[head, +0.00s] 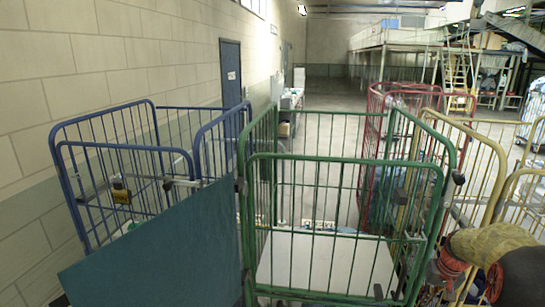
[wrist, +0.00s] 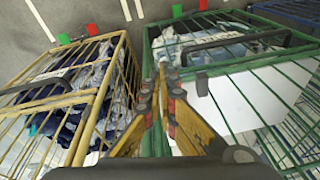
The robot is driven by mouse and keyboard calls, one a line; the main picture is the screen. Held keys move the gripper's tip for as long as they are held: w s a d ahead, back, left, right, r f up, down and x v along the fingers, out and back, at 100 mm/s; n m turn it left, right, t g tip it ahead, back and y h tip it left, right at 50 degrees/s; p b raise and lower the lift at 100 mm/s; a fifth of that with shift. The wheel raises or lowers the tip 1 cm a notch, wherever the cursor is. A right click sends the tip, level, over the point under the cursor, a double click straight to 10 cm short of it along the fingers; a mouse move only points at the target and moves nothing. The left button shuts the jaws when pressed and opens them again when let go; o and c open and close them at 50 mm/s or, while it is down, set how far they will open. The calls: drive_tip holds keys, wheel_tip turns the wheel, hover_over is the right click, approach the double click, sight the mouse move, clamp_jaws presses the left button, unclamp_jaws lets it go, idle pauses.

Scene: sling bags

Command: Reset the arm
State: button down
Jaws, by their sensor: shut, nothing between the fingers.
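My gripper (wrist: 168,72) shows in the wrist view with its yellow fingers together, shut and empty. It is over the gap between a yellow cage cart (wrist: 62,85) on the left and a green cage cart (wrist: 262,65) on the right. I cannot tell whether the fingers touch the bars. In the head view, part of my arm shows at the lower right corner; the fingertips cannot be made out there. The green cart also stands in the middle of the head view (head: 345,158), with a pale panel inside.
A blue cage cart (head: 125,148) stands by the wall on the left, with a dark teal panel (head: 160,245) in front. A red cage cart (head: 376,92) is behind on the right. The wrist view shows pale and dark bags (wrist: 60,110) in the yellow cart. Open floor lies beyond the carts.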

drive_tip(key=s+a+r+n+t+b, duration=0.1)
drive_tip(key=s+a+b, duration=0.5)
drive_tip(key=s+a, duration=0.8)
drive_tip(key=s+a+r+n+t+b, duration=0.2)
drive_tip(key=s+a+b, duration=0.5)
drive_tip(key=s+a, duration=0.7)
drive_tip(key=a+r+n, duration=0.1)
drive_tip(key=a, duration=0.4)
drive_tip(key=shift+s+b, duration=0.25)
drive_tip(key=shift+b, duration=0.05)
drive_tip(key=c, duration=2.6)
unclamp_jaws()
drive_tip(key=shift+a+r, duration=0.1)
drive_tip(key=shift+r, duration=0.05)
